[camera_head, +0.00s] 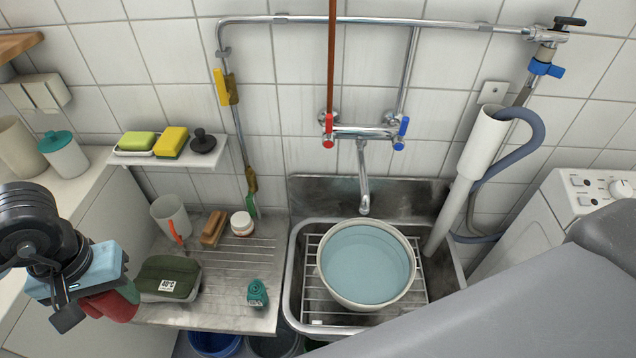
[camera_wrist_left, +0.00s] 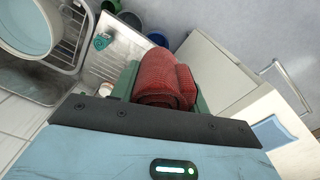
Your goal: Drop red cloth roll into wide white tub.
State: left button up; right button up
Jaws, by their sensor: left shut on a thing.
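The red cloth roll (camera_head: 108,305) is gripped by my left gripper (camera_head: 122,297) at the lower left of the head view, beside the left end of the draining board. In the left wrist view the red roll (camera_wrist_left: 165,85) sits between the green fingers, which are shut on it. The wide white tub (camera_head: 366,306) stands on the wire rack in the sink, to the right of my left gripper, and holds bluish water. It also shows in the left wrist view (camera_wrist_left: 48,52), at the upper left. My right gripper is not in view.
The draining board (camera_head: 225,320) holds a dark green pouch (camera_head: 168,279), brush (camera_head: 214,229), mug (camera_head: 171,219), white jar (camera_head: 242,223) and teal bottle (camera_head: 257,293). A tap (camera_head: 364,185) rises behind the tub. My grey arm crosses the lower right.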

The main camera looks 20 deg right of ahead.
aim_at(363, 293)
jog(key=k+l, duration=0.3)
jog(key=k, duration=0.2)
jog(key=z, duration=1.3)
